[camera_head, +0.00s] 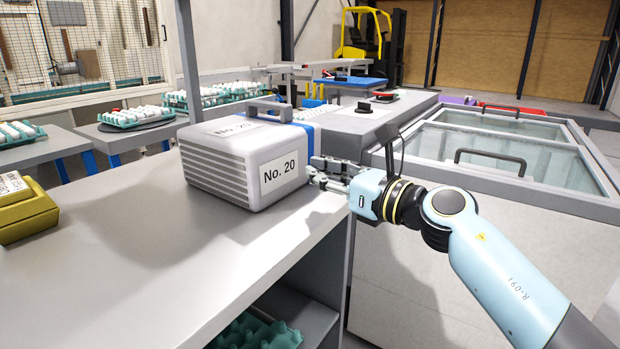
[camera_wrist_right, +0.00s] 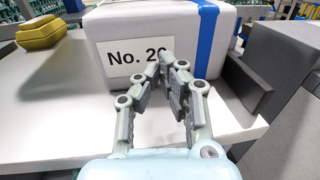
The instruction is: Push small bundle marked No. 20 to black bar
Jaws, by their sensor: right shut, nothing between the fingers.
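The small bundle is a light grey box (camera_head: 225,165) with a No. 20 label, a blue strap and a top handle. It stands upright on the white table (camera_head: 130,270). In the right wrist view the box (camera_wrist_right: 105,30) fills the top middle. My right gripper (camera_head: 318,172) is shut and empty, its fingertips at the labelled side of the box; whether they touch it I cannot tell. The fingers (camera_wrist_right: 168,68) cover part of the label. My left gripper is not in view.
A yellow case (camera_head: 25,215) lies at the left of the table. Glass-lidded chests (camera_head: 500,150) stand at the right. Egg trays (camera_head: 135,118) sit on tables behind. The table front is clear, and its right edge is close to my right gripper.

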